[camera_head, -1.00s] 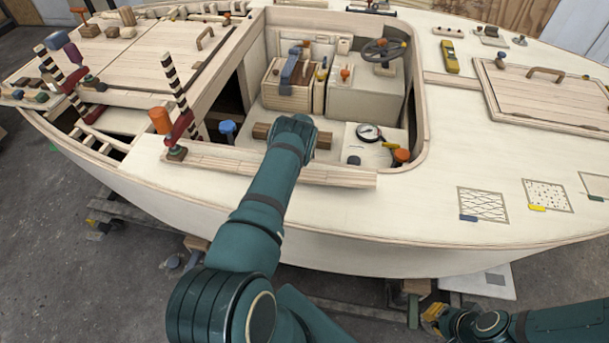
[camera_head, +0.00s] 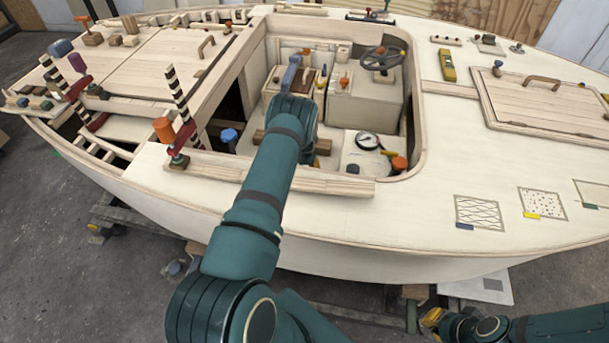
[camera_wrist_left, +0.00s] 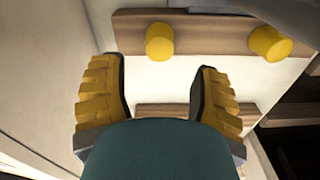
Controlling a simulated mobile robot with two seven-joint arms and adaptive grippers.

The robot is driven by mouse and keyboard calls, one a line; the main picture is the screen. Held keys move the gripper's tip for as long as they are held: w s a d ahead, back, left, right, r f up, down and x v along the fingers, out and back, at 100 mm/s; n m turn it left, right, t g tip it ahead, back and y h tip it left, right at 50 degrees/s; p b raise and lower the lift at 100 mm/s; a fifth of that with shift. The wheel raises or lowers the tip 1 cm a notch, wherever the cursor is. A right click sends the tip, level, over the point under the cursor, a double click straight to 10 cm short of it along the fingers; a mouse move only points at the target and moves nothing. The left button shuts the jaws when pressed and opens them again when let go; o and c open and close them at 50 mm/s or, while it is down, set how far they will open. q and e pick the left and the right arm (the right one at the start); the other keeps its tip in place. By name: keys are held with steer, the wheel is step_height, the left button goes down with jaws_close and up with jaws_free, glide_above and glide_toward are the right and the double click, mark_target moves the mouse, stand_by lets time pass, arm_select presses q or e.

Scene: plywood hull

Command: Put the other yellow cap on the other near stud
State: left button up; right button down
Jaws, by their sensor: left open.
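In the left wrist view two yellow caps show on a brown wooden strip: one left of centre (camera_wrist_left: 159,41), one to the right (camera_wrist_left: 270,43). I cannot tell whether studs are under them. My left gripper (camera_wrist_left: 157,68) is open, its yellow-padded fingers apart and nothing visible between them. The left-hand cap lies just beyond the gap between the fingertips; the right-hand cap is outside it. In the head view my left arm reaches into the cockpit and hides its gripper and the caps. My right gripper (camera_head: 433,318) is low at right, outside the hull; its opening is unclear.
A second wooden strip (camera_wrist_left: 190,108) crosses behind the fingers. In the cockpit are a round gauge (camera_head: 367,140), an orange knob (camera_head: 399,163), a steering wheel (camera_head: 382,58) and a blue-topped peg (camera_head: 229,136). A striped clamp (camera_head: 180,110) stands at the coaming. The right deck has free room.

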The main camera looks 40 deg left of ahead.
arm_select(q)
steer(key=shift+r, duration=1.9)
